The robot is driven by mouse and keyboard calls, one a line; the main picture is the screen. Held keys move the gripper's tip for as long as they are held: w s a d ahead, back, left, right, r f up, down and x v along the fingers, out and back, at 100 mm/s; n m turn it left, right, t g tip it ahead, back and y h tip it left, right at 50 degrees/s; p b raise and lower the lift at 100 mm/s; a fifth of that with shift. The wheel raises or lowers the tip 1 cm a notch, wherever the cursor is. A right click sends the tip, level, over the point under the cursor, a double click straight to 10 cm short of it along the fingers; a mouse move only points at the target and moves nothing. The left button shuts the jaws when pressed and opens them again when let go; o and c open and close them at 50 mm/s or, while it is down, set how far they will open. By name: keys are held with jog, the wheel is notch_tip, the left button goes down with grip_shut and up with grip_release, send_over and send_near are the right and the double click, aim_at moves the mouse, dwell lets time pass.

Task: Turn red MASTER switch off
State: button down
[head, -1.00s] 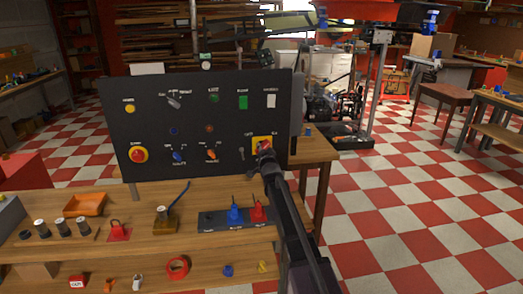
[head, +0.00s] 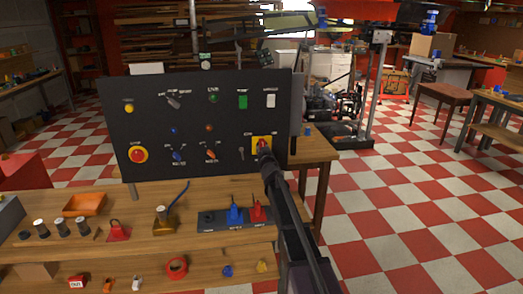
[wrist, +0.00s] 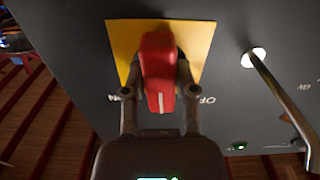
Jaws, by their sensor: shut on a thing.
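The red MASTER switch (wrist: 158,65) is a red handle on a yellow plate (wrist: 124,42) on a dark control panel (head: 210,135). In the head view the switch (head: 262,143) is at the panel's lower right, partly hidden by my gripper (head: 265,153). In the wrist view my gripper (wrist: 158,78) has one finger on each side of the handle and is shut on it. The handle's white line points towards the bottom of the wrist picture, between the upside-down ON and OFF labels.
A metal key or lever (wrist: 282,97) sticks out of the panel beside the plate. Other panel controls include a red button (head: 138,155) on yellow and orange and blue knobs. A wooden bench (head: 150,245) with several small objects stands below.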

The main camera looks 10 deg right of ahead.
jog(key=n, duration=0.4)
jog(key=shift+w+r+n, duration=0.1)
jog(key=shift+n, duration=0.2)
jog(key=n, duration=0.3)
jog(key=shift+d+n, duration=0.1)
jog(key=shift+n, duration=0.3)
jog(key=shift+c, duration=2)
grip_release()
jog(key=s, duration=1.2)
